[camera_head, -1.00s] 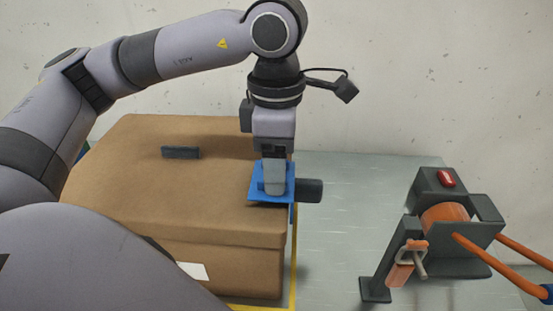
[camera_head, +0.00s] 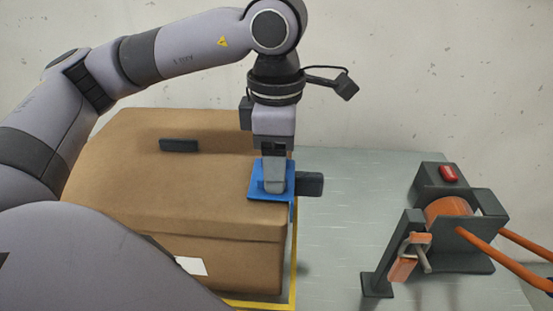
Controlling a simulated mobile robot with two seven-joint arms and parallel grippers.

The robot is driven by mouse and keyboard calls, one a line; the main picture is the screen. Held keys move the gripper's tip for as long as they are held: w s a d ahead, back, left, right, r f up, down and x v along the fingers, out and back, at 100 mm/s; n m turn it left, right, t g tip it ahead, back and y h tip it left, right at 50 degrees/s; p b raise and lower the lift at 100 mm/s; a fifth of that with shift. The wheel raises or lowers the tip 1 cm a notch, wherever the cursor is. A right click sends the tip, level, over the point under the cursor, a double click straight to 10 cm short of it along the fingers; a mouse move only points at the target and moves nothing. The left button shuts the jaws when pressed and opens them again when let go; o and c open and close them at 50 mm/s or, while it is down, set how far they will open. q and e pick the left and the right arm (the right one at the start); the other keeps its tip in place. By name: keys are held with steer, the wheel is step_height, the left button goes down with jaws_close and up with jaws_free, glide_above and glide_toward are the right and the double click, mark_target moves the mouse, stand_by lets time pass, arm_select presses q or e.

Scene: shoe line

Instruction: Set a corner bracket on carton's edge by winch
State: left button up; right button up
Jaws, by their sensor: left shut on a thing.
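The brown carton (camera_head: 200,215) stands on the left half of the table. The blue corner bracket (camera_head: 256,191) lies at the carton's top right edge, the edge facing the winch. Part of it shows below the edge on the carton's side. My left gripper (camera_head: 274,188) points down and is shut on the bracket. The fingers hide the bracket's middle, so I cannot tell whether it sits fully flush. The winch (camera_head: 455,225), dark grey with an orange drum and a red button, stands on the right. My right gripper is not in view.
A dark handle-like piece (camera_head: 179,146) lies on the carton's top. Yellow marking (camera_head: 293,285) borders the carton's base. Orange tubes (camera_head: 490,258) run from the winch to the right. The grey tabletop (camera_head: 340,220) between carton and winch is clear.

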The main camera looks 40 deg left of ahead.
arm_select(q)
steer(key=shift+f+b, duration=0.4)
steer(key=shift+b, duration=0.3)
stand_by(1.1)
steer(key=o, duration=1.4)
steer(key=shift+c, duration=0.2)
steer(key=shift+r+p, duration=2.35)
steer(key=shift+r, duration=1.25)
steer(key=shift+s+f, duration=0.1)
